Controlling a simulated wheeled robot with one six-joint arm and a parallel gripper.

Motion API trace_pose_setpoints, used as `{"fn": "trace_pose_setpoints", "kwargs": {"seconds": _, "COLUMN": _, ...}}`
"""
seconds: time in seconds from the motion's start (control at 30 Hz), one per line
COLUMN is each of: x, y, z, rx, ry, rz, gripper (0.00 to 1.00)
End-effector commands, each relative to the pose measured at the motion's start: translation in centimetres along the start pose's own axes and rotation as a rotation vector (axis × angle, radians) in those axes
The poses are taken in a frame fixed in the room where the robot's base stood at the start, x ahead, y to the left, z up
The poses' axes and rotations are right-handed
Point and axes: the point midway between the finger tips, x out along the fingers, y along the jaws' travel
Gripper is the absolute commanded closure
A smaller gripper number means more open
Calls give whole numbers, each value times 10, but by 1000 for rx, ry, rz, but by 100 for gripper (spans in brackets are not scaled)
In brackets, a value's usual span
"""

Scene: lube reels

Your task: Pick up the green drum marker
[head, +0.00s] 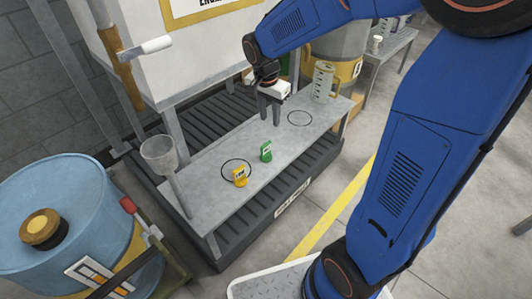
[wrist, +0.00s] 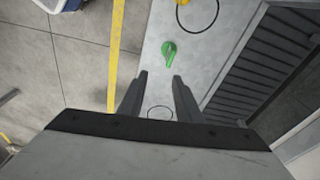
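The green drum marker (head: 266,151) stands on the grey bench top (head: 205,165), near its middle. It also shows in the wrist view (wrist: 169,53), ahead of the fingertips and roughly in line with the gap between them. My gripper (head: 270,122) is above the bench, behind the marker in the head view and apart from it. In the wrist view its two fingers (wrist: 159,76) are spread with nothing between them.
A yellow marker (head: 240,176) stands at a drawn black circle to the left. Another circle (head: 300,118) is empty. A funnel (head: 160,155) and blue drum (head: 70,220) are at left.

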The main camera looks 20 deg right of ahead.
Motion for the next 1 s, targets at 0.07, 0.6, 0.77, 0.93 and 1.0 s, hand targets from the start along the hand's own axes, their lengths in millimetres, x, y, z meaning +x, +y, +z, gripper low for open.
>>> {"fn": "trace_pose_setpoints", "kwargs": {"seconds": 0.07, "x": 14, "y": -15, "z": 0, "rx": 42, "ry": -4, "rz": 19, "gripper": 69}}
{"fn": "trace_pose_setpoints", "kwargs": {"seconds": 0.6, "x": 74, "y": -36, "z": 0, "rx": 131, "ry": -3, "rz": 49, "gripper": 69}}
{"fn": "trace_pose_setpoints", "kwargs": {"seconds": 0.77, "x": 102, "y": -34, "z": 0, "rx": 129, "ry": -3, "rz": 50, "gripper": 69}}
{"fn": "trace_pose_setpoints", "kwargs": {"seconds": 0.93, "x": 132, "y": -33, "z": 1, "rx": 130, "ry": -3, "rz": 49, "gripper": 69}}
{"fn": "trace_pose_setpoints", "kwargs": {"seconds": 1.0, "x": 142, "y": -33, "z": 1, "rx": 130, "ry": -3, "rz": 49, "gripper": 69}}
